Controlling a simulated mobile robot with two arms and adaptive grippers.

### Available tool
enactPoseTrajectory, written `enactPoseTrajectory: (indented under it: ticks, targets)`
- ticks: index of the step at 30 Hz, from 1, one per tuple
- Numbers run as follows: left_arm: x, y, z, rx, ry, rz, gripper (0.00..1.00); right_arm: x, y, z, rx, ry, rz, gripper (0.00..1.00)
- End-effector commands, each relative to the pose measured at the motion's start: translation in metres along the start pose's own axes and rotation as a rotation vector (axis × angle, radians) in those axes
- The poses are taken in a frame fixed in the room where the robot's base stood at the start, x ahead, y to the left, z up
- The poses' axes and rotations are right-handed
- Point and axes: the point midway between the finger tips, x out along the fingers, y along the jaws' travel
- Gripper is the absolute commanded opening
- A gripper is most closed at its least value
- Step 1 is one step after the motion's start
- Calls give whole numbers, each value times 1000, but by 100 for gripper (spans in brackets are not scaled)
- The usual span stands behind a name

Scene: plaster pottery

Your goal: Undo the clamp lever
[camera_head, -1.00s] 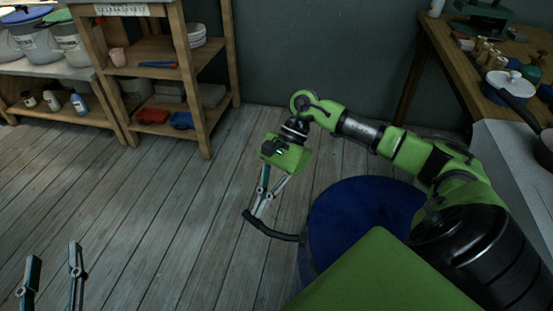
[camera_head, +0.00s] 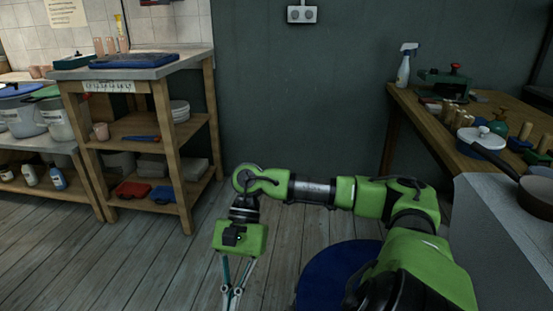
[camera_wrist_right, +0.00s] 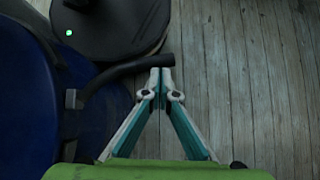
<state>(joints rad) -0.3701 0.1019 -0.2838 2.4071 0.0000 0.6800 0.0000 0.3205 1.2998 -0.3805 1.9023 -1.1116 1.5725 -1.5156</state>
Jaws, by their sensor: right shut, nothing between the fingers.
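The clamp lever (camera_wrist_right: 112,72) is a black curved bar in the right wrist view. It sticks out from the side of a blue drum (camera_wrist_right: 28,100), and its free end lies just beyond my right fingertips. My right gripper (camera_wrist_right: 159,78) is shut with its tips together and nothing between them. Whether the tips touch the lever is unclear. In the head view the drum's blue lid (camera_head: 330,272) is partly behind my right arm. My right gripper (camera_head: 232,296) points down left of it there, at the bottom edge. The lever is out of that view, and so is my left gripper.
A wooden shelf unit (camera_head: 150,128) with trays and plates stands at the left. A wooden workbench (camera_head: 428,118) with tools, a pot and a pan (camera_head: 538,193) is at the right. The plank floor (camera_head: 150,255) between shelf and drum is clear.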

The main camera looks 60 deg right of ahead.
Motion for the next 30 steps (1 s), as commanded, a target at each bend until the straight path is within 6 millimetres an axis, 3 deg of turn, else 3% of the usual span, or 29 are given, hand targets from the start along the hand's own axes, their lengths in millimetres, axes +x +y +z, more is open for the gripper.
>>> enactPoseTrajectory:
  ticks: [6, 21, 26, 30]
  targets:
    - [-1, 1, -9, -3, 41, 1, 40, 2, 2, 2, 3, 1, -1, 0]
    - [-1, 1, -10, -3, 45, 0, 40, 0, 1, 2, 3, 1, -2, 0]
    - [-1, 1, -10, -3, 45, 0, 40, -18, 1, 2, 4, 2, -5, 0]
    - [-1, 1, -10, -3, 44, 0, 40, -48, 0, 2, 2, 2, -7, 0]
